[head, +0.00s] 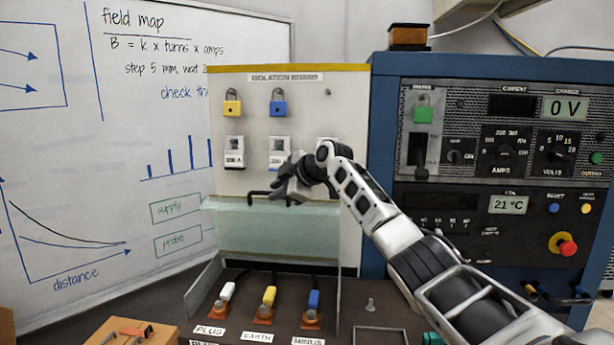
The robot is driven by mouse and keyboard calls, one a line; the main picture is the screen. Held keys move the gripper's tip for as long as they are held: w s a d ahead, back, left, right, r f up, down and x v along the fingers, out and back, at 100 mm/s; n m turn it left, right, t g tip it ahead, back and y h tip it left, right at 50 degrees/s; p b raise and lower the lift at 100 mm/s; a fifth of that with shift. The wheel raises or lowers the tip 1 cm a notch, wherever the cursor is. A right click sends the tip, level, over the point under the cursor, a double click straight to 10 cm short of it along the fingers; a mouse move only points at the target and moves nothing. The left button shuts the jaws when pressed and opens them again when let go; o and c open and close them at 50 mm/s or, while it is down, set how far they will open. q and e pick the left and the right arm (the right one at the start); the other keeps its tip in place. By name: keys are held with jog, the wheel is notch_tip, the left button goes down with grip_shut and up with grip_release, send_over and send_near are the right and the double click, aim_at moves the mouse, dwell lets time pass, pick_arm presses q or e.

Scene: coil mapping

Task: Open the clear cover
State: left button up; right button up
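The clear cover (275,230) is a pale green see-through panel at the centre of the head view. It stands raised in front of the isolation board, behind and above the terminals. A dark bar-like handle (257,195) shows at its upper edge. My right gripper (280,195) is at this upper edge, right beside the handle. Its fingers are small and partly hidden, so I cannot tell whether they are shut on the handle. Three terminals with white (227,292), yellow (269,296) and blue (314,299) plugs show uncovered below. My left gripper is not in view.
The isolation board (350,90) with padlocks and switches stands behind the cover. The blue power supply cabinet (382,110) stands at right, behind my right arm. Grey side plates flank the terminals.

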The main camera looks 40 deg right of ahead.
jog(key=b+v, duration=0.2)
jog(key=v, duration=1)
jog(key=shift+s+r, duration=0.1)
jog(key=shift+r, duration=0.05)
jog(key=a+f+m+g, duration=0.1)
jog(key=a+f, duration=0.5)
jog(key=f, duration=0.6)
jog(key=a+f+m, duration=0.1)
jog(key=a+f, duration=0.4)
jog(key=f, duration=0.6)
jog(key=s+a+f+m, duration=0.1)
jog(key=s+a+f, duration=0.35)
jog(key=f, duration=0.25)
jog(key=s+a+f+m, duration=0.1)
jog(key=s+a+f, duration=0.35)
jog(key=f, duration=0.35)
jog(key=s+a+f+m, duration=0.3)
jog(key=s+a, duration=0.2)
jog(key=s, duration=0.5)
jog(key=s+a+f+m, duration=0.3)
jog(key=s+a, duration=0.2)
jog(key=s, duration=0.6)
jog(key=shift+a+f+y, duration=0.25)
jog(key=shift+f+y, duration=0.05)
jog(key=shift+y, duration=0.1)
